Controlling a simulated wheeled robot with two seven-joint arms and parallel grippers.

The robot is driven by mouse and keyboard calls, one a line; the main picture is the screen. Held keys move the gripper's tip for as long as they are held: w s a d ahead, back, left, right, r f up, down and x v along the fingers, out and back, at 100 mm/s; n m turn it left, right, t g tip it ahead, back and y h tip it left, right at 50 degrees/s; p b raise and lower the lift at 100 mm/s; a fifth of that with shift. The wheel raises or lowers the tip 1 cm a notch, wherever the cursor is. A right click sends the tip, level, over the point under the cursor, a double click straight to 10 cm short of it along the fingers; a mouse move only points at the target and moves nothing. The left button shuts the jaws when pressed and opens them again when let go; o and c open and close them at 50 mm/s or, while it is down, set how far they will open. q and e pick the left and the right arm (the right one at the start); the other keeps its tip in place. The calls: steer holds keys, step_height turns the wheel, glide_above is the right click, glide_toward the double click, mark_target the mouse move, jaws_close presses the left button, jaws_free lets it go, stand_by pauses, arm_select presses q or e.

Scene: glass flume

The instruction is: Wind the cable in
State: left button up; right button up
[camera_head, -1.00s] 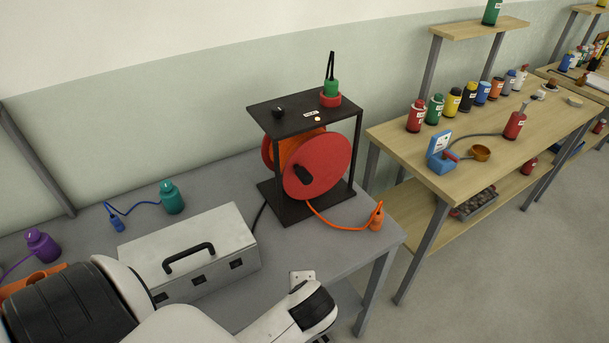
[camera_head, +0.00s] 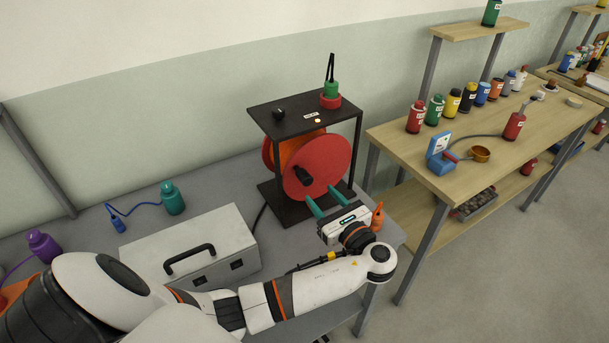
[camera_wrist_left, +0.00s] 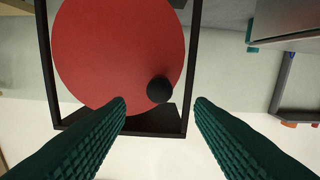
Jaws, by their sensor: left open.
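The cable reel's red disc (camera_head: 328,160) stands in a black frame (camera_head: 287,210) on the grey bench, with an orange part (camera_head: 285,149) behind it. A black crank knob (camera_head: 303,176) sits low on the disc's face. The orange plug (camera_head: 377,216) of the cable lies by the bench's right edge; my gripper hides the cable. My left gripper (camera_head: 320,195) is open and empty, its teal fingers pointing at the disc just right of and below the knob. In the left wrist view the red disc (camera_wrist_left: 115,50) and knob (camera_wrist_left: 160,89) show ahead, the knob between the fingertips (camera_wrist_left: 160,103) but beyond them.
A grey toolbox (camera_head: 230,228) stands left of the reel. A red-and-green item (camera_head: 331,94) stands on the frame's top. A wooden bench (camera_head: 400,140) is at right.

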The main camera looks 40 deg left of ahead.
mark_target(309, 183)
arm_select(q)
steer(key=p+x, duration=0.1)
steer(key=x, duration=0.8)
steer(key=shift+w, duration=0.1)
steer(key=shift+f, duration=0.1)
jaws_close()
